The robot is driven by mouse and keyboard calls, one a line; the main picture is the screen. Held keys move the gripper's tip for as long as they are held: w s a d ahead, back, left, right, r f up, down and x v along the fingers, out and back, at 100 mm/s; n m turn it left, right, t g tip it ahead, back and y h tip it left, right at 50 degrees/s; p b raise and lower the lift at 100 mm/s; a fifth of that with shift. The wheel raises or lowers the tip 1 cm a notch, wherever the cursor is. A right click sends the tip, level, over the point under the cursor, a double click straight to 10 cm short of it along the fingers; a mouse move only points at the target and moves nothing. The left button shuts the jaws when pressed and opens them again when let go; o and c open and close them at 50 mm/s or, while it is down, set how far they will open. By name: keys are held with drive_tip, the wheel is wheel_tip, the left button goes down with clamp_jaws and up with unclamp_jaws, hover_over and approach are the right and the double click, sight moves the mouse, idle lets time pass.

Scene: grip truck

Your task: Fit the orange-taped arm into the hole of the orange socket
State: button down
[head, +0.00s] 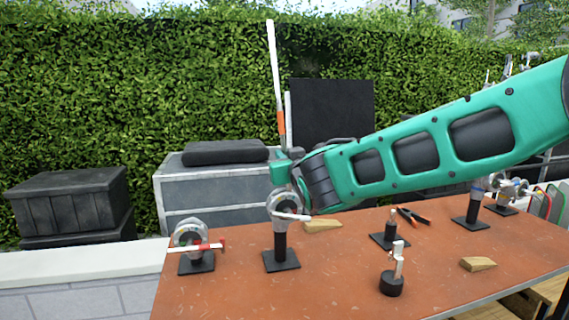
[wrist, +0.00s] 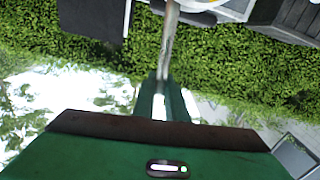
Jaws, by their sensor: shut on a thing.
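The orange-taped arm (head: 274,70) is a long pale rod with an orange band low on it. It stands nearly upright, its top tilted slightly left. My gripper (head: 283,160) is shut on its lower part, above the middle stand. In the wrist view the rod (wrist: 168,45) runs up the picture from between the fingers of my gripper (wrist: 163,98). A round grey socket head (head: 283,204) with a white handle tops the middle stand, just below my gripper. Another socket head (head: 188,232) with a red-and-white handle stands at the left. I cannot tell which socket is the orange one.
The red-brown table (head: 335,275) also holds a short black stand (head: 391,283), wooden wedges (head: 478,264), pliers (head: 413,217) and a stand at the right (head: 471,222). Grey cases (head: 215,187) and a black panel (head: 333,110) stand behind.

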sight(282, 128)
drive_tip(key=shift+s+a+r, duration=0.1)
drive_tip(key=shift+a+r, duration=0.1)
drive_tip(key=shift+r, duration=1.75)
drive_tip(key=shift+s+a+r, duration=0.1)
drive_tip(key=shift+a+r, duration=0.1)
drive_tip(key=shift+r, duration=1.7)
